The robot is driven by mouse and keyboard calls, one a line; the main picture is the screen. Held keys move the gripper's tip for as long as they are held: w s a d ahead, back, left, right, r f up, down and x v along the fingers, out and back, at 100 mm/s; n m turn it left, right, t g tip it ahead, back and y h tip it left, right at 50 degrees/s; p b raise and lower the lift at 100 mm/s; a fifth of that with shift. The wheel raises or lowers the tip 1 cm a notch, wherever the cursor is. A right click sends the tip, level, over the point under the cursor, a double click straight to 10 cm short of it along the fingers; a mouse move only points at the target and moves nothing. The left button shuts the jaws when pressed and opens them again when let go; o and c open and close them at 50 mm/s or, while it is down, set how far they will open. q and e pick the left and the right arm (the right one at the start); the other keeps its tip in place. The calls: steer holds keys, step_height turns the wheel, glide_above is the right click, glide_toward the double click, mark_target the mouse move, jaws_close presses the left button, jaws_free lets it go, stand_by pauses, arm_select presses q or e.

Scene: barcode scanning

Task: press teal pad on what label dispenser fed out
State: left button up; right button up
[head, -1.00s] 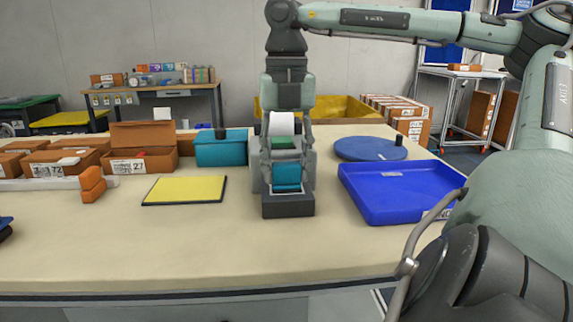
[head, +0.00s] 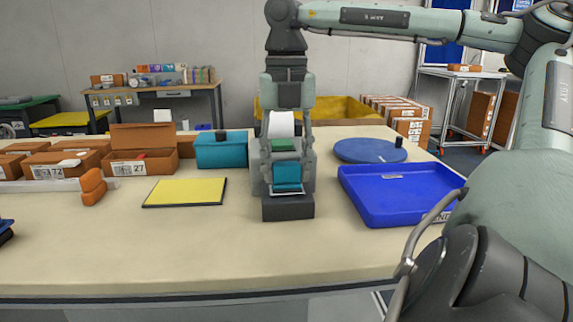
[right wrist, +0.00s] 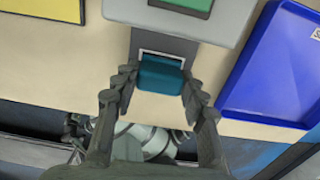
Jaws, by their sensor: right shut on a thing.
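The label dispenser (head: 287,208) stands mid-table, grey with a dark base, a white roll (head: 281,124) and a green part (head: 284,145). My right gripper (head: 287,166) is in front of it, pointing down, with its fingers shut on the sides of the teal pad (head: 287,174). The right wrist view shows the pad (right wrist: 161,75) between the fingertips (right wrist: 158,83), over the dispenser's front. A pale-edged label (right wrist: 160,54) shows just beyond the pad there, mostly covered by it. Whether pad and label touch is unclear. My left gripper is not in view.
A blue tray (head: 385,213) lies close on the right, with a round blue disc (head: 370,151) behind it. A yellow mat (head: 185,191), a teal box (head: 221,150) and an orange object (head: 93,187) are on the left. The front of the table (head: 200,255) is clear.

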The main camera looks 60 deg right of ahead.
mark_target(287, 163)
steer(key=shift+r+p, duration=1.3)
steer(key=shift+r, duration=0.7)
steer(key=shift+r+p, duration=0.5)
steer(key=shift+r, duration=0.7)
steer(key=shift+f, duration=0.1)
